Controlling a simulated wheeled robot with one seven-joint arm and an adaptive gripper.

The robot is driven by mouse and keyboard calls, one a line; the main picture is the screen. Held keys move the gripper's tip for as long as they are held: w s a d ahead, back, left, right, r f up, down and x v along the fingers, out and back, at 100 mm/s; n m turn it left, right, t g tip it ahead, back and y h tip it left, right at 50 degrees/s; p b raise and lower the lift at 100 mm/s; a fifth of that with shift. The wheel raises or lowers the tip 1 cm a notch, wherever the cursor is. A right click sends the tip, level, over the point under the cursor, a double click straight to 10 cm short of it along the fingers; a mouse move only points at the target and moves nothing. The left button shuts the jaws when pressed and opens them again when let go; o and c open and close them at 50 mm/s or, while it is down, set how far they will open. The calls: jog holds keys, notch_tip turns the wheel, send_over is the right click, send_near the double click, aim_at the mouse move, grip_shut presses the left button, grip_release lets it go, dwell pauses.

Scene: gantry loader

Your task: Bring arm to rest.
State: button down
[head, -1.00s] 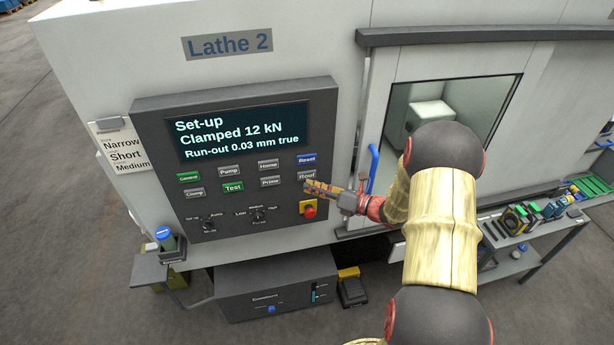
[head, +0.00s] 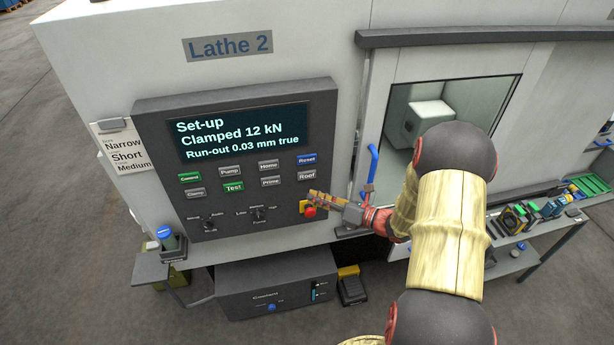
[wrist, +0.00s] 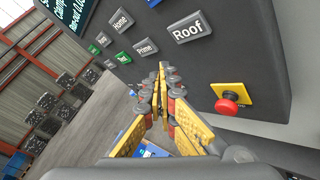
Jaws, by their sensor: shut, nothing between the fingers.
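My gripper (head: 318,196) is at the lower right of the lathe's control panel (head: 250,220), beside the red emergency button (head: 310,211). In the wrist view my gripper (wrist: 160,72) has its yellow fingertips together with nothing between them. The Roof button (wrist: 188,33) and the red button (wrist: 228,103) show to the right of the fingers there. The fingers look apart from the panel face in the wrist view. My arm reaches in from the lower right of the head view.
The screen (head: 240,134) reads Set-up, Clamped 12 kN. A blue door handle (head: 372,165) stands close to my gripper. A tool cart (head: 520,262) is at the right. A coolant unit (head: 275,285) and a pedal (head: 353,288) are below. A small side shelf (head: 152,268) is at left.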

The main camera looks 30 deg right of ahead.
dwell(0.4)
jog(key=s+a+f+n+g+y+b, duration=0.1)
jog(key=s+a+f+n+g+b, duration=0.15)
jog(key=s+a+n+g, duration=0.4)
jog(key=s+a+f+n+g+y+b, duration=0.1)
jog(key=s+a+f+n+g, duration=0.25)
jog(key=s+n, duration=0.55)
jog(key=s+n+g+h+b, duration=0.3)
jog(key=s+n+h+b, duration=0.6)
jog(key=n+b, duration=0.6)
jog(key=a+n+t+h+b, duration=0.1)
jog(key=a+n+t+b, duration=0.3)
jog(key=a+n+b, duration=0.2)
jog(key=shift+s+a+r+n+b, duration=0.15)
jog(key=shift+s+r+n+b, duration=0.2)
jog(key=shift+s+n+b, duration=0.25)
